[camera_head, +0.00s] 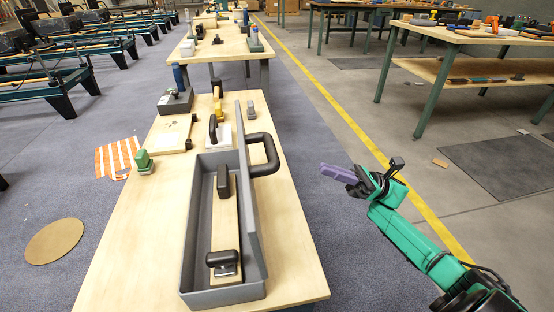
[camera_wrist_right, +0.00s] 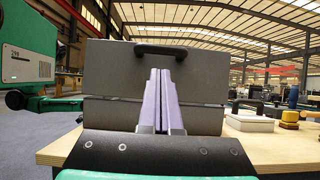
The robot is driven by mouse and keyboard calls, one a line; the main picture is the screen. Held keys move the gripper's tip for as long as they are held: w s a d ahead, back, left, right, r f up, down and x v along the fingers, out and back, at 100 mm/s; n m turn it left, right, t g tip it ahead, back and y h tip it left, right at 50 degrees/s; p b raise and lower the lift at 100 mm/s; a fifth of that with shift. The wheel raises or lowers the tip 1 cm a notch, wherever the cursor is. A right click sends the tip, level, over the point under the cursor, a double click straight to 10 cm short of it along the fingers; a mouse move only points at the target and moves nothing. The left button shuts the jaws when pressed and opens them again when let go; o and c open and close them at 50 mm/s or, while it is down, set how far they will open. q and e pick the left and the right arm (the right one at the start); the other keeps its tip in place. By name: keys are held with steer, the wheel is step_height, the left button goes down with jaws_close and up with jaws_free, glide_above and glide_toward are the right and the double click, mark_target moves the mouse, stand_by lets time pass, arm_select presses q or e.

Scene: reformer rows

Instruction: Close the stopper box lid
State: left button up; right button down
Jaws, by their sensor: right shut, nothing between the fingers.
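The stopper box (camera_head: 191,230) is a long grey box on the near wooden table. Its lid (camera_head: 250,205) stands open, about upright, along the box's right side. A black handle (camera_head: 272,154) sticks out from the lid to the right. Inside the box lies a pale wooden piece (camera_head: 225,228) with black knobs. My right gripper (camera_head: 324,168) is shut and empty, in the air right of the table, apart from the lid. In the right wrist view the purple fingers (camera_wrist_right: 163,75) are together in front of the grey lid panel (camera_wrist_right: 110,72), with the handle (camera_wrist_right: 160,50) near its top. My left gripper is out of view.
A dark-legged workbench (camera_head: 480,75) stands at the right. The floor between is mostly clear.

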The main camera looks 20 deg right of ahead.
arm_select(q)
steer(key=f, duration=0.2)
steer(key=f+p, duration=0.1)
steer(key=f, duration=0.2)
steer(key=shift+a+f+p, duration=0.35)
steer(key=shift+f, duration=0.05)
arm_select(e)
steer(key=x, duration=1)
steer(key=shift+w+a, duration=0.15)
steer(key=shift+a, duration=0.15)
steer(key=shift+r, duration=0.1)
steer(key=shift+a+r, duration=0.1)
